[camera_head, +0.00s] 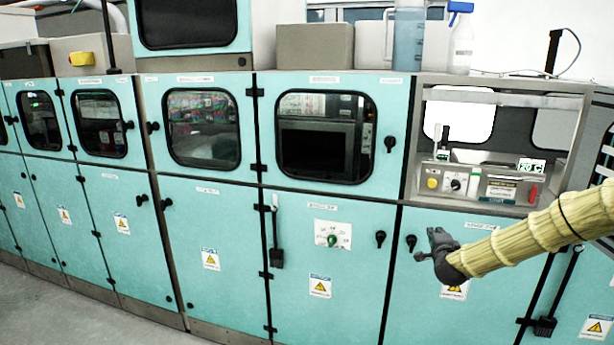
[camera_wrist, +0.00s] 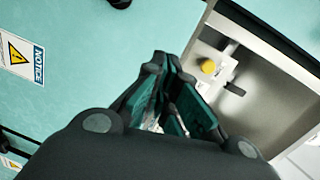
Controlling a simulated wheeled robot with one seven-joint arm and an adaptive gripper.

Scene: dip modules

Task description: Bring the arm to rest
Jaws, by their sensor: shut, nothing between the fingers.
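My gripper (camera_head: 432,246) is at the end of my arm, which comes in from the right in the head view under a pale yellow ribbed sleeve. It is in front of the teal cabinet doors (camera_head: 480,300), below the open bay with the control panel. In the wrist view the fingers of my gripper (camera_wrist: 165,85) are shut, with nothing held between them. Whether the gripper touches the door behind it I cannot tell.
The open bay holds a control panel (camera_head: 475,184) with a yellow button (camera_wrist: 208,67). Teal doors with windows and black handles line the wall. A spray bottle (camera_head: 461,42) and a grey box (camera_head: 315,46) stand on top. Grey floor (camera_head: 70,320) is clear at lower left.

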